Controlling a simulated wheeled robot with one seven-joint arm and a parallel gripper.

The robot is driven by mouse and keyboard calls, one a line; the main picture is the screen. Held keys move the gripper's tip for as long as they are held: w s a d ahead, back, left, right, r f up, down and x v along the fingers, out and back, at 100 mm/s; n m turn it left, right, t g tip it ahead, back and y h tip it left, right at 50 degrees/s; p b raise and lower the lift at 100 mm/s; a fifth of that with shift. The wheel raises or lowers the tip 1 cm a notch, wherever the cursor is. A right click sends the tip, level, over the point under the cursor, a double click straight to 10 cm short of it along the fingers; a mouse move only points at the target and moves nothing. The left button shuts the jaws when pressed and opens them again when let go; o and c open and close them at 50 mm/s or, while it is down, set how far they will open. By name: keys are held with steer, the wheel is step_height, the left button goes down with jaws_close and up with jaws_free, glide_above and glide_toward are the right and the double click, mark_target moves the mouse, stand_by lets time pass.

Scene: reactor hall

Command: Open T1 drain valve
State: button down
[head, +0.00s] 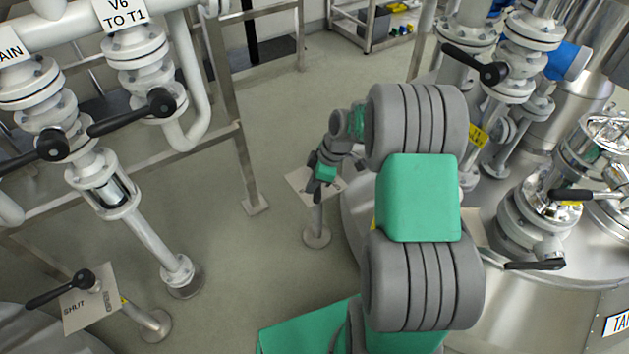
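My gripper (317,186) is small and far off near the picture's centre, at a pale plate (298,181) on a short floor post. It hides part of the plate, and I cannot tell whether it touches a handle there or whether its fingers are open. At the lower left, a similar plate (78,311) marked SHUT carries a black lever (58,289). A cut-off sign ending in "AIN" (10,50) hangs at the top left, above a pipe valve with a black lever (38,151). No sign in full view reads T1 drain.
A valve with a black lever (133,112) hangs under the "V6 TO T1" sign (122,14). A steel tank (520,300) with valves fills the right side. A metal frame (228,90) stands left of centre.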

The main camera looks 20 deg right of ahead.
steer(key=shift+s+d+f, duration=0.15)
steer(key=shift+s+d, duration=0.05)
steer(key=shift+w+a, duration=0.1)
steer(key=shift+a+r, duration=0.2)
steer(key=shift+a, duration=0.05)
step_height(320, 180, up, 10)
steer(key=p, duration=0.4)
steer(key=shift+d, duration=0.15)
